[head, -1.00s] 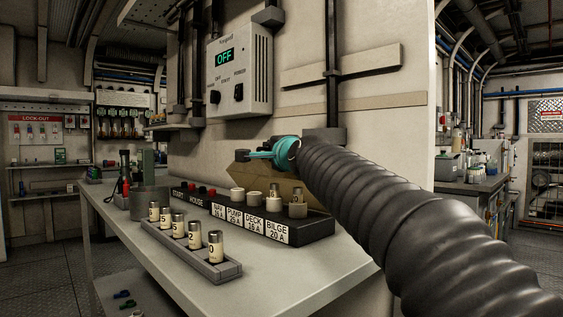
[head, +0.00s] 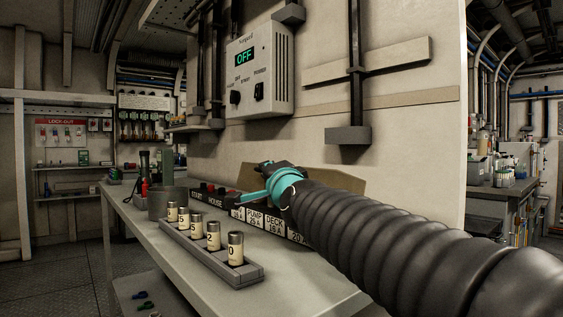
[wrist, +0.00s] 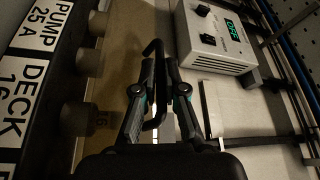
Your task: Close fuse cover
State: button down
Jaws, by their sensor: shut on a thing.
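The fuse cover (head: 347,182) is a tan panel standing raised behind the black fuse block (head: 227,211). My arm hides much of it in the head view. In the wrist view the tan panel (wrist: 118,62) lies beside the fuse holders, with a dark bent handle (wrist: 152,47) by it. My gripper (wrist: 160,68) is shut on this handle, its two fingers on either side of it. Round fuse holders (wrist: 76,118) show along the block.
A grey rack (head: 210,252) with several upright fuses stands in front of the block on the bench (head: 310,283). A grey cup (head: 167,202) stands at the left. A control box (head: 260,75) reading OFF hangs on the wall above.

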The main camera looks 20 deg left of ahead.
jog(key=shift+s+a+f, duration=0.15)
jog(key=shift+s+f, duration=0.1)
jog(key=shift+f, duration=0.4)
jog(key=shift+s+a+f, duration=0.15)
jog(key=shift+s+f, duration=0.1)
jog(key=shift+f, duration=0.35)
jog(key=c, duration=1.5)
grip_release()
jog(key=shift+w+d, duration=0.1)
jog(key=shift+r, duration=0.1)
jog(key=shift+r, duration=0.1)
